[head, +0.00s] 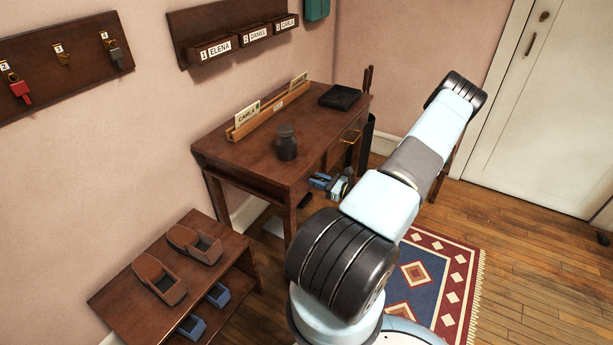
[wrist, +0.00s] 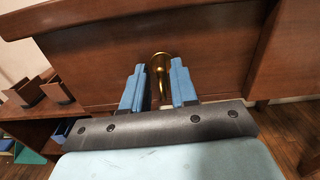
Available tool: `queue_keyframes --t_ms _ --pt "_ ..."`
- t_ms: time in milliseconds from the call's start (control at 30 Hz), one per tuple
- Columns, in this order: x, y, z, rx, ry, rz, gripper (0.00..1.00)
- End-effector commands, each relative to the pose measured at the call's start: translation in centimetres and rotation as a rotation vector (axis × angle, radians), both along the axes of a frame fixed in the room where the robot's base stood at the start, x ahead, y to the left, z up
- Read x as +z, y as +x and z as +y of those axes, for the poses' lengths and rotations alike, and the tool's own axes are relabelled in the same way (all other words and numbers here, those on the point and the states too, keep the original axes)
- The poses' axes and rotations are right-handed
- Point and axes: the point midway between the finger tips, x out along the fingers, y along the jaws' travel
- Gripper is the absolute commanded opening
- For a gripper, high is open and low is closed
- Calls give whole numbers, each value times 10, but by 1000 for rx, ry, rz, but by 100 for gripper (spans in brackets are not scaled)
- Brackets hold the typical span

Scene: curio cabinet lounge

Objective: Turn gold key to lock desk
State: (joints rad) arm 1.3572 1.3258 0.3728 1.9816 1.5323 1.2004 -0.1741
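The desk (head: 235,150) is dark brown wood against the wall in the head view, and its front panel (wrist: 100,70) fills the upper wrist view. A gold piece (wrist: 160,66), which looks like the key, shows a round flared end and a stem. My gripper (wrist: 158,72) has its two blue fingers apart, one on either side of the gold piece; I see no clear contact. In the head view my gripper (head: 325,182) is low in front of the desk. A gold handle-like piece (head: 352,138) shows on the desk front there. The keyhole is hidden.
A dark jar (head: 286,143), a card rack (head: 268,113) and a black tray (head: 339,97) stand on the desk. A low shelf (head: 216,271) with open boxes is at the left. Keys hang on a wall board (head: 62,62). A rug (head: 425,285) lies on the floor.

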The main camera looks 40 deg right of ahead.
Motion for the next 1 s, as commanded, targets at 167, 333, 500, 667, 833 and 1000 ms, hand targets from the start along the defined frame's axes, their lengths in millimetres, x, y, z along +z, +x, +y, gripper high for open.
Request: queue_keyframes --t_ms 167,333,500,667,833,1000 --pt "0 0 -2 -2 -2 -1 30" --pt "1 0 -2 -3 -1 -2 46" --pt "1 0 -2 -4 -2 -2 58" --pt "1 -1 -3 -4 -2 -2 58" --pt "1 -7 -6 -5 -3 -1 58" --pt "0 -31 -16 -7 -3 -1 58"
